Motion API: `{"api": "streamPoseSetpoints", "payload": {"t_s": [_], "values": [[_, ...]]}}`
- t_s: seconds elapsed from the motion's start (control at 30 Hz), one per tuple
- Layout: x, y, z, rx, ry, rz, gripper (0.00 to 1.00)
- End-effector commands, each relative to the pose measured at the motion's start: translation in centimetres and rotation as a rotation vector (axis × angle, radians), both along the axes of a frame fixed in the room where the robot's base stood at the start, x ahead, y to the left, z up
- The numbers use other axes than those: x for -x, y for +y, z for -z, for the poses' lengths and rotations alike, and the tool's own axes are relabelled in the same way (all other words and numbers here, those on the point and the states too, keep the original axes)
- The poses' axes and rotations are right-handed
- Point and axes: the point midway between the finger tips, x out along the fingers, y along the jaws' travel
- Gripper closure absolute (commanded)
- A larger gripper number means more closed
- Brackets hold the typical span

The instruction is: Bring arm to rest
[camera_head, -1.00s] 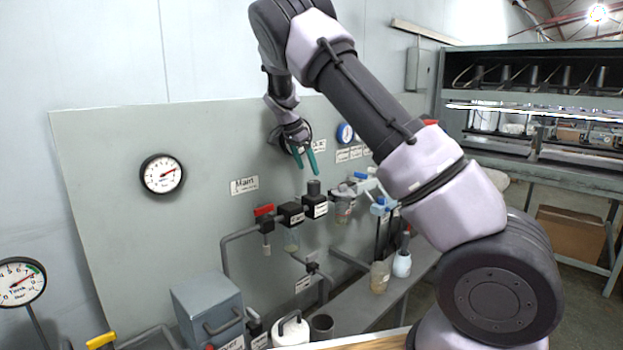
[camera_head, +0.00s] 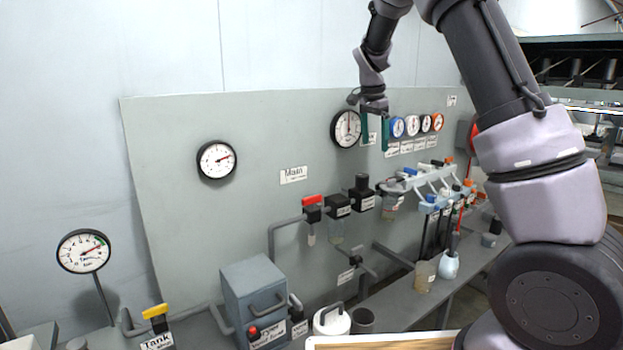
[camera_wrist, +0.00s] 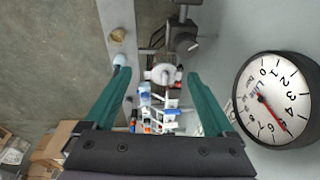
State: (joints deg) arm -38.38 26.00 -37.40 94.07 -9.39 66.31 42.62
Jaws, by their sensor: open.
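My gripper (camera_head: 375,132) is open and empty, with two green fingers pointing down. It hangs in front of the grey panel (camera_head: 265,130), just right of a round white gauge (camera_head: 347,128). In the wrist view my gripper (camera_wrist: 160,95) shows its two fingers spread apart with nothing between them. The gauge (camera_wrist: 275,98) stands close to the right finger there, apart from it. My arm rises from the right side and bends over at the top of the head view.
Below are a red-handled valve (camera_head: 312,200), dark fittings (camera_head: 361,190), a blue-white manifold (camera_head: 437,190) and a grey box (camera_head: 255,295). A yellow-handled valve (camera_head: 155,311) and a gauge on a stalk (camera_head: 84,251) stand left. Several small gauges (camera_head: 411,125) line the panel's right. The upper wall (camera_head: 290,50) is bare.

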Motion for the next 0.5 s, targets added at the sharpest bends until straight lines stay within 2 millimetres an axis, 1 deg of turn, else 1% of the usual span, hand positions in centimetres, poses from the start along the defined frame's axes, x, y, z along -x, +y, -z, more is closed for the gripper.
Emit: {"api": "streamPoseSetpoints", "payload": {"t_s": [0.03,0.23,0.37,0.5], "values": [[1.3,-1.0,-1.2,-0.043,-0.006,-0.015,0.11],[6.8,-3.2,-4.9,-0.167,-0.049,-0.123,0.11],[10.7,-4.0,-7.2,-0.223,-0.099,-0.204,0.11],[15.1,-4.7,-9.3,-0.253,-0.165,-0.297,0.11]]}}
